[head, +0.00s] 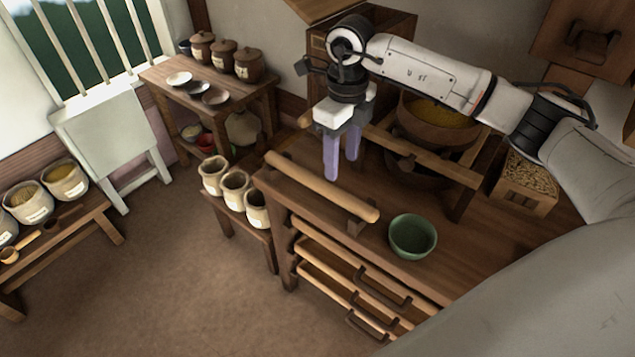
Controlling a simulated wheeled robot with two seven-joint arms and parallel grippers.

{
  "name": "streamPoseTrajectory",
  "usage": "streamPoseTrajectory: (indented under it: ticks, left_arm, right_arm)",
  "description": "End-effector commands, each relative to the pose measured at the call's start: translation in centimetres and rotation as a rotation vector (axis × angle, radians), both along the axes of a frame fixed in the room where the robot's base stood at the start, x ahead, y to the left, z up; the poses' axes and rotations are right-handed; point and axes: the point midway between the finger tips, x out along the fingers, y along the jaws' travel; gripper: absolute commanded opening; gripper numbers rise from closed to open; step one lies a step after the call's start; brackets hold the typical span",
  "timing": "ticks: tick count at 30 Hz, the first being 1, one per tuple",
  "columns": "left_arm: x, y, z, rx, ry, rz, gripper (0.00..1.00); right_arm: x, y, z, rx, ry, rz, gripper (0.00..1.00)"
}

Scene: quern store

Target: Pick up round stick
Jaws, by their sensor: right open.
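The round stick (318,184) is a light wooden rod lying along the left edge of the dark wooden worktop (460,235). It appears to rest on a small wooden support (358,221) near its lower right end. My right gripper (341,168) points down with its two purple fingers apart and empty. In the picture its fingertips show just above and behind the middle of the stick; I cannot tell the exact gap. My left gripper is not in view.
A green bowl (413,236) stands on the worktop near the stick's right end. A wooden frame with large bowls (433,125) stands behind. Cream pots (235,186) sit on a low bench to the left. A grain box (525,187) is at the right.

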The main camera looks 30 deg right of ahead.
Motion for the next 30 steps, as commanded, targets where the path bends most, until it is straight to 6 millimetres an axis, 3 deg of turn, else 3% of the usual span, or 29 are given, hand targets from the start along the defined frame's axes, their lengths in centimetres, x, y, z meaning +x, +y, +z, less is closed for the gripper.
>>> streamPoseTrajectory:
  ticks: [6,13,21,30]
  left_arm:
    - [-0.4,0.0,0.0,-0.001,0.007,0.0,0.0]
    - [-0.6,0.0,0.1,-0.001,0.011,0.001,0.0]
    - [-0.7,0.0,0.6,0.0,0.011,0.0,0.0]
    - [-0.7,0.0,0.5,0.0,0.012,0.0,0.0]
  right_arm:
    - [-0.2,0.0,-3.4,-0.002,0.005,0.0,0.48]
    - [-0.3,0.2,-5.2,0.0,0.004,0.003,0.48]
    - [-0.7,0.4,-9.0,0.0,0.004,0.001,0.48]
    - [-0.6,0.5,-9.6,0.002,0.001,0.002,0.48]
